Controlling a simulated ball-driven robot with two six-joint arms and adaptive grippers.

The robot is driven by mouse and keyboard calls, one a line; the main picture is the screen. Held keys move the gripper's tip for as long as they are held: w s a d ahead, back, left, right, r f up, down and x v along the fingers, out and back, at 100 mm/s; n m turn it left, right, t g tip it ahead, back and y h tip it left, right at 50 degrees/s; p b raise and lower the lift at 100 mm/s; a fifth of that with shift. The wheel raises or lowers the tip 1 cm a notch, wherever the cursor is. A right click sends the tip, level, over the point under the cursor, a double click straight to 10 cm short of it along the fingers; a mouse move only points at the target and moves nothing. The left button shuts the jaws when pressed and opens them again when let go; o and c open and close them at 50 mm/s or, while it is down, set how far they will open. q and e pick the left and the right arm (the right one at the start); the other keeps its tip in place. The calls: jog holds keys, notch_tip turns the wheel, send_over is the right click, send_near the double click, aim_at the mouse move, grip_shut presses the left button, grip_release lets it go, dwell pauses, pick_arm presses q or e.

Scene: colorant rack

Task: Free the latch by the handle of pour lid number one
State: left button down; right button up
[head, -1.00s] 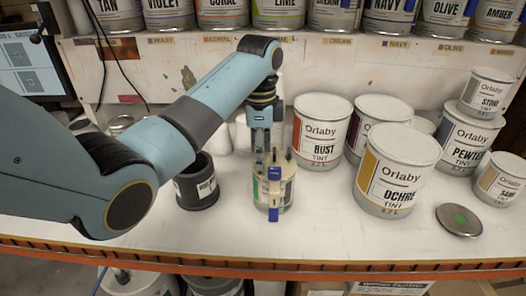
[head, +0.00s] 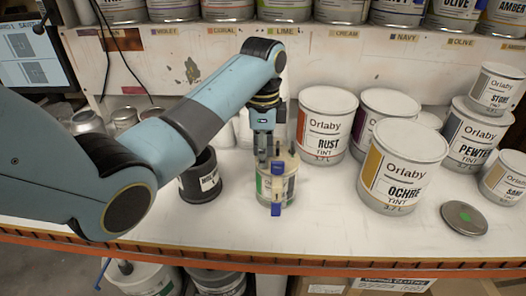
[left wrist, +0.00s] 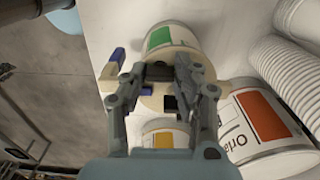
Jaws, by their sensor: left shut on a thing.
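A small can (head: 277,186) with a cream pour lid (head: 285,160) stands on the white bench in the head view. Its green label (left wrist: 163,36) shows in the left wrist view. The lid has blue pieces at its front, one at the top (head: 277,168) and one lower down (head: 276,209). In the left wrist view, a cream arm with a blue end (left wrist: 119,56) sticks out at the lid's side. My left gripper (head: 266,158) points down on the lid. Its fingers (left wrist: 160,72) are shut on a part of the lid; they hide which part. My right gripper is not in view.
A dark canister (head: 200,180) stands close left of the can. The Rust (head: 326,125) and Ochre (head: 402,165) cans stand to the right. A loose round lid (head: 463,218) lies at the right. The bench's orange front edge (head: 300,262) is near; bare bench lies before the can.

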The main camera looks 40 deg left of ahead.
pick_arm(q)
jog(key=n, duration=0.3)
